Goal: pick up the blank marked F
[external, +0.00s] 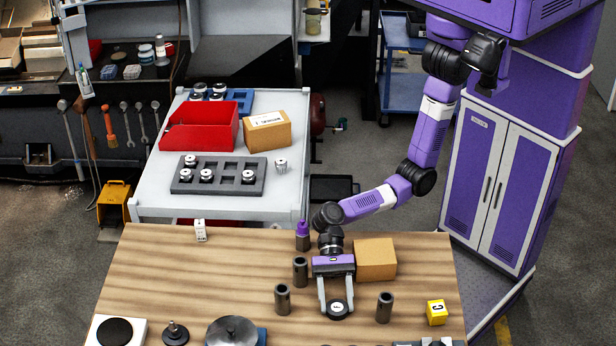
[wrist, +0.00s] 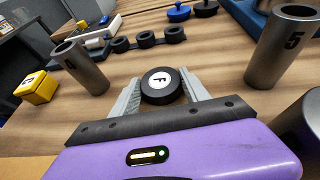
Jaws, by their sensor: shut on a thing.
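The blank marked F (external: 338,308) is a short black disc with a white label on top, at the front middle of the wooden table. It also shows in the wrist view (wrist: 161,86), upright with the F facing up. My gripper (external: 337,304) is shut on it, with one grey finger on each side. In the wrist view my gripper's fingers (wrist: 162,94) touch its left and right sides. I cannot tell whether the blank rests on the table or is slightly above it.
Grey cylinders stand nearby: two at left (external: 300,270) (external: 283,299) and one at right (external: 384,307). A cardboard box (external: 375,260) is behind to the right. A yellow block marked C (external: 437,313) is far right. The table's left middle (external: 180,275) is clear.

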